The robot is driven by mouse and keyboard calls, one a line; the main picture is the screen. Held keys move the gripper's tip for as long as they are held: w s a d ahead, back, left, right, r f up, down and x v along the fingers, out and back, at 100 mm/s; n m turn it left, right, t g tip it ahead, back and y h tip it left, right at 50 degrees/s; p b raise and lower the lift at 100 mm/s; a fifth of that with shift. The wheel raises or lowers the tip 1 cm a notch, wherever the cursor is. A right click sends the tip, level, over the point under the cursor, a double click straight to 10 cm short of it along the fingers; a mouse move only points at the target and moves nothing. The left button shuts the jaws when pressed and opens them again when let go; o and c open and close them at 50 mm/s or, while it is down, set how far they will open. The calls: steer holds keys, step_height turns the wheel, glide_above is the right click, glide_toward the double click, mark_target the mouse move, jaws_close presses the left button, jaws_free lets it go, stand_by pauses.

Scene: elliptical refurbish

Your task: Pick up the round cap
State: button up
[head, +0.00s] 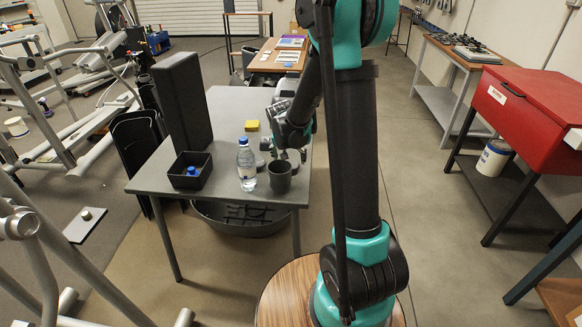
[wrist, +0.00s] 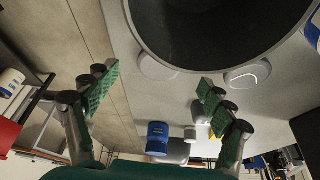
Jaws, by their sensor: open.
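Two light grey round discs that look like caps lie on the grey table. One cap (wrist: 152,68) is at the mug's near edge in the wrist view, just beyond the gap between my fingers. The other cap (wrist: 249,75) lies to its right, past my right finger. In the head view a small grey disc (head: 261,163) shows beside the dark mug (head: 280,178), partly hidden. My gripper (wrist: 158,82) is open with green pads apart and nothing between them. In the head view my gripper (head: 291,150) is low over the table behind the mug.
A water bottle (head: 246,165) stands left of the mug. A black tray (head: 204,174) holding a blue item, a tall dark box (head: 181,103) and a yellow block (head: 252,125) are on the table. A blue cylinder (wrist: 157,138) shows below the discs in the wrist view.

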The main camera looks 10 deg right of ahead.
steer(key=shift+x, duration=2.7)
steer(key=shift+w, duration=0.15)
steer(key=shift+c, duration=0.6)
steer(key=c, duration=0.9)
steer(key=shift+r, duration=0.2)
